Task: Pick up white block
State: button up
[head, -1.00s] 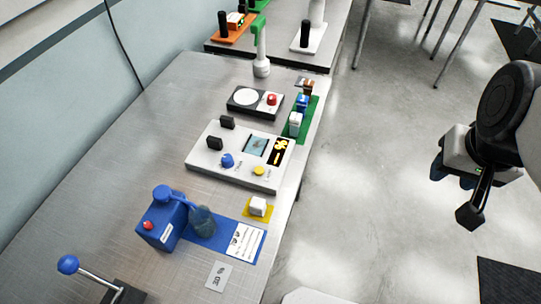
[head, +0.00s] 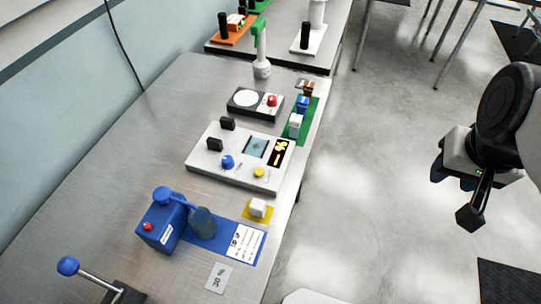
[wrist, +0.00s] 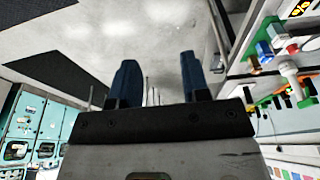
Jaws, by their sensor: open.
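A small white block (head: 258,206) sits on a yellow square pad (head: 250,217) near the right edge of the metal table in the head view. A second whitish block (head: 295,119) stands on the green mat farther back, in line with a blue one. My gripper (head: 455,195) is to the right of the table, over the floor and well apart from the white block. In the wrist view its two blue fingers (wrist: 160,75) are spread with nothing between them.
A lever with a blue ball (head: 68,265) stands at the front left. Open floor lies between table and gripper.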

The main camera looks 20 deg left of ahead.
dwell(0.3)
jog(key=o, duration=0.4)
jog(key=shift+c, duration=0.2)
jog(key=shift+a, duration=0.1)
jog(key=n+g, duration=0.3)
jog(key=n, duration=1.5)
send_over(259, 205)
notch_tip(259, 205, down, 15)
jog(key=shift+r, duration=0.15)
